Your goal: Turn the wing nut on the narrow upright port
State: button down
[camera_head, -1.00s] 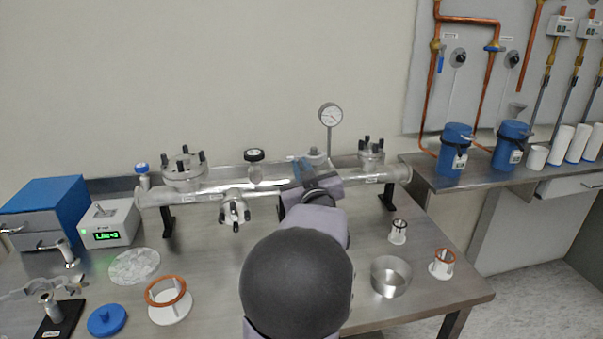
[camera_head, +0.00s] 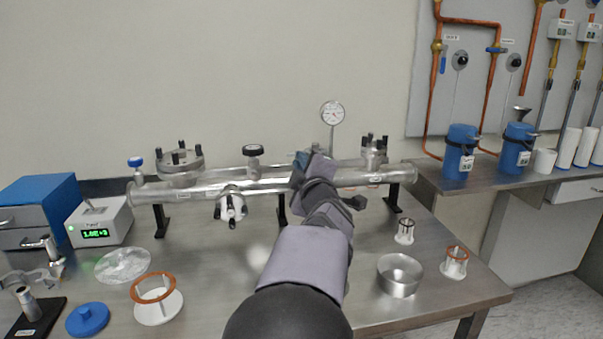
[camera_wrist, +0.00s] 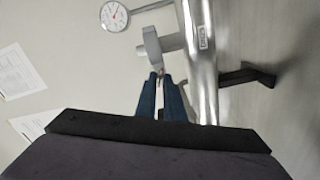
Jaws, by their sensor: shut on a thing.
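My gripper (camera_wrist: 162,79) shows two blue fingers close together in the wrist view. They are shut on a small metal piece, the wing nut (camera_wrist: 161,71), at the clamp of the narrow upright port. The port's grey round clamp (camera_wrist: 151,47) and short neck join the side of the steel manifold tube (camera_wrist: 203,60). In the head view my gripper (camera_head: 303,158) is at the tube, right of its middle, and hides the port and the nut. The nut is small, and its turn angle cannot be read.
A dial gauge (camera_head: 332,114) rises just behind my gripper. A black-knobbed valve (camera_head: 253,151) and bolted flanges (camera_head: 180,158) stand along the tube. Black supports (camera_head: 161,220) carry it.

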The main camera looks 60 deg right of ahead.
jog(key=shift+s+d+f+n+b, duration=0.15)
jog(key=shift+n+b, duration=2.7)
jog(key=shift+n, duration=2.45)
jog(key=shift+w+a+f+n+b, duration=0.15)
jog(key=shift+n+b, duration=2.7)
jog(key=shift+n, duration=2.45)
jog(key=shift+s+d, duration=0.1)
jog(key=c, duration=2.2)
grip_release()
